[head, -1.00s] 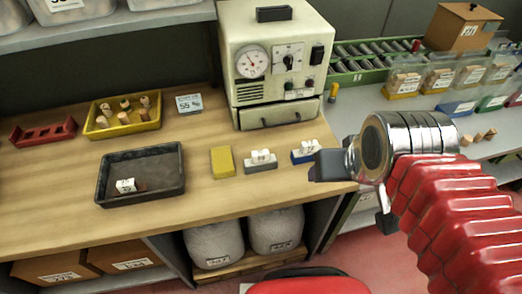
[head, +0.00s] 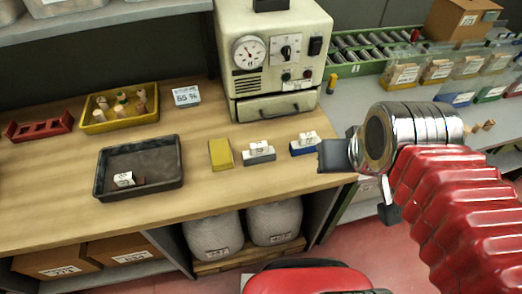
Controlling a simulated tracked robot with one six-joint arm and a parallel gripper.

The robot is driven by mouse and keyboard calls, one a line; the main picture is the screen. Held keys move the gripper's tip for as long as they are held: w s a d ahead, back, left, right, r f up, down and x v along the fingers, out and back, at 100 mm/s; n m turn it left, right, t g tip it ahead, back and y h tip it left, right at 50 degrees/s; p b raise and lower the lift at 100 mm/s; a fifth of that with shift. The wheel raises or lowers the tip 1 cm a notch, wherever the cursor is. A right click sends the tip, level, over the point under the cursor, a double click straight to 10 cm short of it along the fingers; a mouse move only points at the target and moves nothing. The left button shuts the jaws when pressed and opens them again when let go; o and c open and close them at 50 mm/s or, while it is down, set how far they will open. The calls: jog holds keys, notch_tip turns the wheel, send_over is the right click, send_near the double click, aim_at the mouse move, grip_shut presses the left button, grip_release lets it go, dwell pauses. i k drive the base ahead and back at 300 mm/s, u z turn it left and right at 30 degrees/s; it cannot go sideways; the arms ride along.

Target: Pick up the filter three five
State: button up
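No label reading three five is legible, so I cannot tell for sure which thing is the filter. A small white piece with dark marks (head: 124,179) lies in the black tray (head: 160,188) on the wooden bench, beside a small brown bit. White pieces also sit on a grey block (head: 260,158) and a blue block (head: 301,150). My gripper (head: 328,156) is a dark shape at the right end of the bench, just right of the blue block and apart from the black tray. Its fingers are seen edge-on, so their opening is hidden.
A yellow block (head: 221,154) lies between tray and grey block. A yellow tray of corks (head: 98,126), a red rack (head: 38,129) and a card (head: 187,96) stand left. A cream machine with a dial (head: 270,77) stands behind. The bench front is clear.

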aim_at(260, 148)
jog(key=k, duration=1.3)
jog(key=u, duration=1.45)
jog(key=i, duration=1)
